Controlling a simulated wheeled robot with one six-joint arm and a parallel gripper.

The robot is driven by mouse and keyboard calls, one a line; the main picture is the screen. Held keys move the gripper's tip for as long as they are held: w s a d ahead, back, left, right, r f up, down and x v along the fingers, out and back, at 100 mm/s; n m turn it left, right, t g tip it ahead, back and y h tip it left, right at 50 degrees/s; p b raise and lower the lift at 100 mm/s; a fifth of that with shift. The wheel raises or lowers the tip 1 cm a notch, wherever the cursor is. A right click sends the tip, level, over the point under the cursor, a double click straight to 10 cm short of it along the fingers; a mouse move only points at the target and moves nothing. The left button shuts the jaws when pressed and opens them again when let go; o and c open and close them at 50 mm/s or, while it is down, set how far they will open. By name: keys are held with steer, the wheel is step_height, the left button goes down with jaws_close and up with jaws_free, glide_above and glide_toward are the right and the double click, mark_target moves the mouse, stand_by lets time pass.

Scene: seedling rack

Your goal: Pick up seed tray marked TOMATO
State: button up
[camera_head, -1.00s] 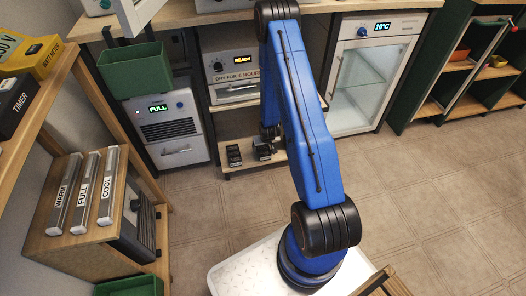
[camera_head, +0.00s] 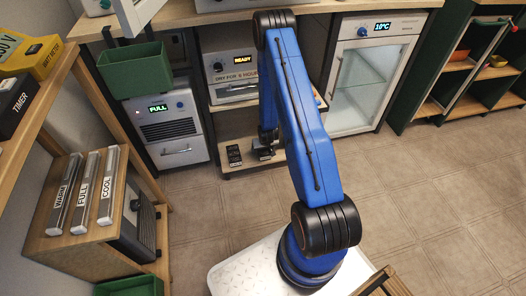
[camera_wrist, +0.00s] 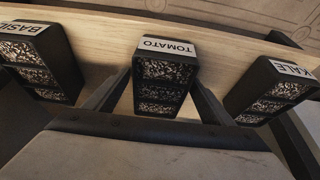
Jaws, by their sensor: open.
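The seed tray marked TOMATO (camera_wrist: 165,72) is a small black tray with speckled cells and a white label. It sits on a wooden shelf in the middle of the wrist view, its label upside down. My gripper (camera_wrist: 155,97) is open, with one dark finger on each side of the TOMATO tray. Whether the fingers touch it I cannot tell. In the head view my gripper (camera_head: 267,142) is low at the shelf, and the arm partly hides the trays there.
A tray marked BASIL (camera_wrist: 42,62) stands to the left and one marked KALE (camera_wrist: 272,90) to the right, both close to my fingers. The wooden shelf (camera_head: 240,168) is under the dryer marked READY (camera_head: 228,75). The tiled floor at right is clear.

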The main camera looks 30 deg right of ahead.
steer(key=c, duration=1.3)
steer(key=shift+r, duration=0.1)
